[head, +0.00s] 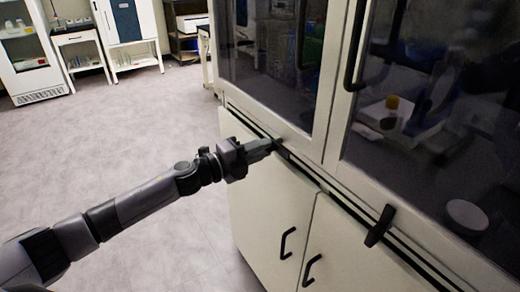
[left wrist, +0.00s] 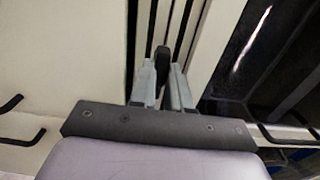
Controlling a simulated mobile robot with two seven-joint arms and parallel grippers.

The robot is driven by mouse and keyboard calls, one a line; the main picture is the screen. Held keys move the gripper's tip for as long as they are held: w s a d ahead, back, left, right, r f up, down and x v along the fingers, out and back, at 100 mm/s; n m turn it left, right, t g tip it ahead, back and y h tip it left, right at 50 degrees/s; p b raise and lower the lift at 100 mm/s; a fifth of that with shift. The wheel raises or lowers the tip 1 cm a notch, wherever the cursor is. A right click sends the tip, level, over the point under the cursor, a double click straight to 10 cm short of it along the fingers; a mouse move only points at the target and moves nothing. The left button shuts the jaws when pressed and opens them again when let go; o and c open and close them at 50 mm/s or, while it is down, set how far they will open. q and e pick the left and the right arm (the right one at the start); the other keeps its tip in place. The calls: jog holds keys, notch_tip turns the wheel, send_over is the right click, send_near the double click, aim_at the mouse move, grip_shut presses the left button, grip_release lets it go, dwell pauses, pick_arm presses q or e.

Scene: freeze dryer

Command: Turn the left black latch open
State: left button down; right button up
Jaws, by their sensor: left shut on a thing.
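The left black latch (left wrist: 164,56) shows in the left wrist view as a short dark piece between my two grey fingertips. My left gripper (head: 273,146) is at the cabinet front and shut on this latch; in the left wrist view its fingers (left wrist: 164,84) stand on either side of it. In the head view the fingers mostly hide the latch, so its exact angle cannot be told. A second black latch (head: 380,226) sits further right on the same dark rail, tilted, with nothing touching it. My right gripper is not in view.
The white cabinet (head: 262,200) has dark glass doors above and lower doors with black handles (head: 287,242). Black handles (head: 354,50) also run up the glass doors. White equipment and small tables (head: 77,38) stand at the back left. The grey floor (head: 130,130) on the left is clear.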

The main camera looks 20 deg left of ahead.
pick_arm(q)
jog(key=c, duration=1.1)
grip_release()
jog(key=shift+s+a, duration=0.1)
jog(key=shift+b+v, duration=0.5)
jog(key=shift+v, duration=2.95)
